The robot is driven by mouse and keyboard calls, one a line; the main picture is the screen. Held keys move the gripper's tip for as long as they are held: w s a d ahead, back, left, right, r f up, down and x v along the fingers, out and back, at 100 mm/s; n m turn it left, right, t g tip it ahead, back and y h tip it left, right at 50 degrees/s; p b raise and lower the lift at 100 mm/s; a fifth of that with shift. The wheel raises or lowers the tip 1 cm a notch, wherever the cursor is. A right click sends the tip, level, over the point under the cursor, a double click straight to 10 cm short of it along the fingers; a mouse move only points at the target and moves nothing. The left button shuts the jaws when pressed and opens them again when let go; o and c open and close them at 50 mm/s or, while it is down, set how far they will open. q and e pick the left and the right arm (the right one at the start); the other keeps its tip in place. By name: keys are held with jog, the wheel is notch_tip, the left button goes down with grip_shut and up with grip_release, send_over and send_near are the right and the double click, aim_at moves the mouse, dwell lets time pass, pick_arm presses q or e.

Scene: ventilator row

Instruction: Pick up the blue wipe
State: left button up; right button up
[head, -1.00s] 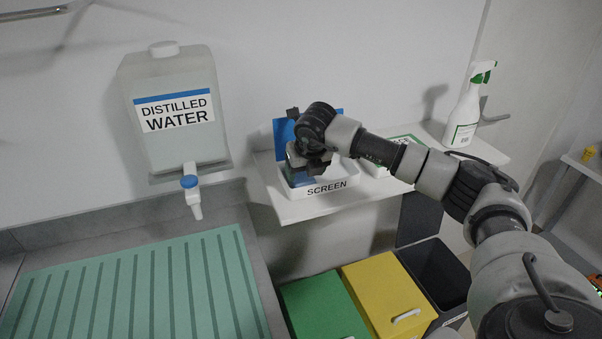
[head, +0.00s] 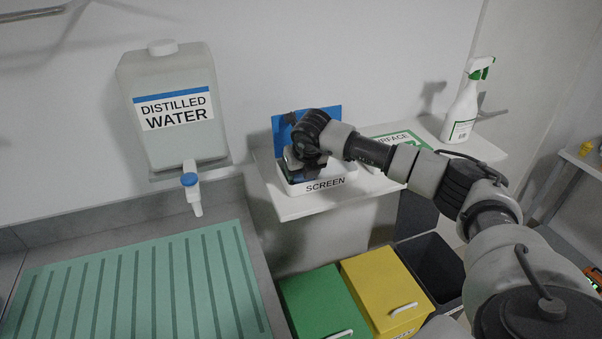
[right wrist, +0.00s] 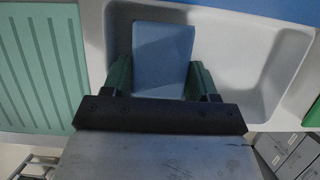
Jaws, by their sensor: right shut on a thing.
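The blue wipe (right wrist: 163,58) shows in the right wrist view as a flat blue rectangle between the two fingers of my right gripper (right wrist: 161,78). The fingers touch it at its sides, and the gripper is shut on it. In the head view my right gripper (head: 298,163) reaches down into this box and hides the wipe. In the right wrist view the box (right wrist: 265,103) is otherwise bare. My left gripper is not in view.
A white SURFACE box (head: 388,140) and a spray bottle (head: 464,110) stand farther right on the shelf (head: 290,210). A distilled water tank (head: 170,90) hangs left. Green (head: 325,300) and yellow (head: 385,285) bins stand below. A green ribbed mat (head: 140,285) lies left.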

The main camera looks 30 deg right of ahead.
jog(key=shift+r, duration=0.3)
jog(key=r+b, duration=0.1)
jog(key=r, duration=0.1)
jog(key=d+r+b, duration=0.1)
jog(key=shift+s+r+b, duration=0.25)
jog(key=shift+b, duration=0.05)
jog(key=s+d+r+b, duration=0.3)
jog(key=s+d+r, duration=0.3)
jog(key=d, duration=0.2)
jog(key=shift+s+d+r, duration=0.2)
jog(key=shift+s+r, duration=0.05)
jog(key=shift+r, duration=0.1)
jog(key=o, duration=0.3)
jog(key=shift+c, duration=0.8)
jog(key=shift+f, duration=0.1)
